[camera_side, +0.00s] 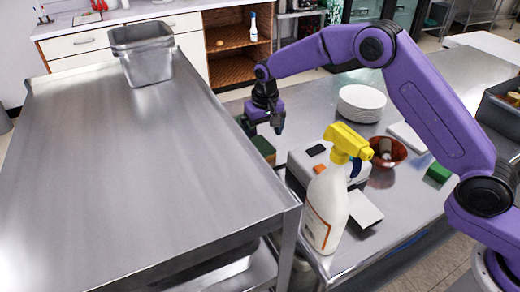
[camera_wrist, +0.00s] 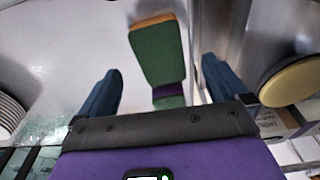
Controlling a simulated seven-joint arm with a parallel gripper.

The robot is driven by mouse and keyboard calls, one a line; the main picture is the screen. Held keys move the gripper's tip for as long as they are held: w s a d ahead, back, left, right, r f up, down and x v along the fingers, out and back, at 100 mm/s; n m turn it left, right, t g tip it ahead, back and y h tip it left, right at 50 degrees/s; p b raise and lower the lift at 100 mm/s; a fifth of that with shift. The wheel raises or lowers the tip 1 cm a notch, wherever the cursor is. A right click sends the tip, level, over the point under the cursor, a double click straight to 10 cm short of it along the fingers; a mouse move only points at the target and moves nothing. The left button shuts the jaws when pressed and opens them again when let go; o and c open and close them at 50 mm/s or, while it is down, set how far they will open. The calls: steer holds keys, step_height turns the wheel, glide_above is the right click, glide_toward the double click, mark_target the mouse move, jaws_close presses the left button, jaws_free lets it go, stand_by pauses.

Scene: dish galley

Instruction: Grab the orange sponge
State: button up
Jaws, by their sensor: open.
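A sponge with a green top and an orange edge (camera_side: 264,147) sits on the steel counter just below my gripper (camera_side: 264,128) in the side view. In the wrist view the same sponge (camera_wrist: 157,52) shows its green face and a strip of orange at its far end, between and beyond my fingers. My gripper (camera_wrist: 161,66) is open and empty, with a finger on either side of the view of the sponge. A purple patch (camera_wrist: 168,98) shows at the sponge's near end; I cannot tell what it is.
A white spray bottle with a yellow head (camera_side: 326,208) stands in front of a white boxy device (camera_side: 300,165). A plate stack (camera_side: 361,100), a reddish bowl (camera_side: 398,152) and another green sponge (camera_side: 439,172) are to the right. A steel cart (camera_side: 130,190) fills the left.

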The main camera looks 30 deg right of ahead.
mark_target(260, 146)
steer(key=shift+w+f, duration=0.2)
steer(key=shift+f, duration=0.75)
steer(key=shift+w+f, duration=0.15)
steer(key=shift+f, duration=0.8)
steer(key=shift+w+f, duration=0.2)
steer(key=shift+f, duration=0.75)
steer(key=c, duration=1.1)
